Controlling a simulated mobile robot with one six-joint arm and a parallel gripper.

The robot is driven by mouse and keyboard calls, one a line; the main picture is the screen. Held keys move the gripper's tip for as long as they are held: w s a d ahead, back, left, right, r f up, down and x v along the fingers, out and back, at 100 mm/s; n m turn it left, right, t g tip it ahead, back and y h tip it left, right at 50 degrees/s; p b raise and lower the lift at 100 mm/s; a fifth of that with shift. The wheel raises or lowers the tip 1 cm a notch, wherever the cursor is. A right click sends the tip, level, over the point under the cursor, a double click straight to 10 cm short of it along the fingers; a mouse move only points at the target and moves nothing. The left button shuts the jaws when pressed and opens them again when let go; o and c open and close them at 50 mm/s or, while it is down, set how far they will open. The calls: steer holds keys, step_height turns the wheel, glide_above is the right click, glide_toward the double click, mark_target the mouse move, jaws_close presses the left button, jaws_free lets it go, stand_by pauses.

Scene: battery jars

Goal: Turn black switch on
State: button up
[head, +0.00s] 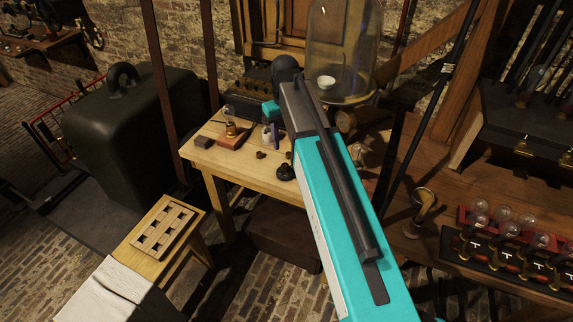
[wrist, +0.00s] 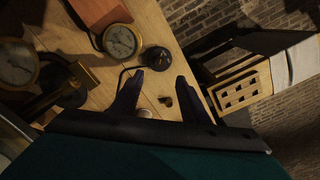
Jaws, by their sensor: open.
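A round black knob-like object with a thin cable, which looks like the black switch (wrist: 157,58), sits on the wooden table (wrist: 188,68) in the wrist view. It also appears as a dark round shape near the table's front edge in the head view (head: 286,172). Whether it is on or off cannot be told. My gripper (wrist: 158,84) is open and empty, its two dark fingers pointing toward the switch, which lies just beyond the fingertips and between their lines. In the head view my teal arm hides much of the table's right side.
Small dark pieces (wrist: 166,101) lie by the fingers. A brass-rimmed gauge (wrist: 120,41) and another gauge (wrist: 15,63) stand left of the switch. A glass dome (head: 340,50) stands behind my arm. A stool with a slotted wooden block (head: 163,230) is left of the table.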

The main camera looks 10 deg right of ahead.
mark_target(285, 165)
steer(key=shift+f+b, duration=3.7)
steer(key=shift+f, duration=1.9)
steer(key=shift+c, duration=0.3)
